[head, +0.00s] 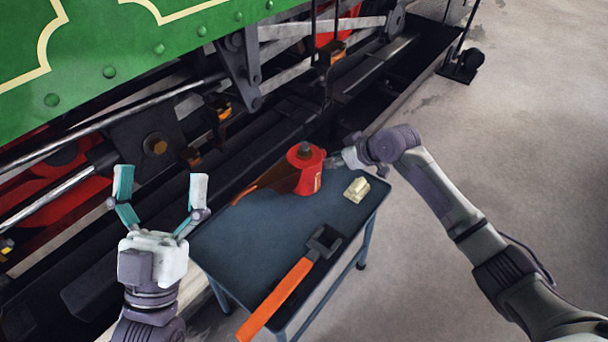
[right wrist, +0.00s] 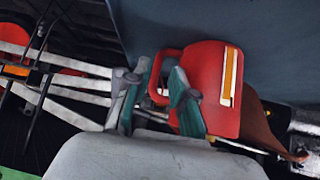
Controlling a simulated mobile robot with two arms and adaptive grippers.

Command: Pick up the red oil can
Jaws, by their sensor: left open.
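The red oil can (head: 307,172) stands upright near the far edge of a small blue-grey table, its spout pointing left and down in the head view. My right gripper (head: 338,161) is at the can's right side, by its handle. In the right wrist view the can (right wrist: 213,75) shows a label, and its handle (right wrist: 155,80) lies between the two teal fingers of my right gripper (right wrist: 160,90). The fingers look apart, but whether they press on the handle is unclear. My left gripper (head: 161,185) is open and empty, left of the table.
Open floor (head: 520,170) is at the right.

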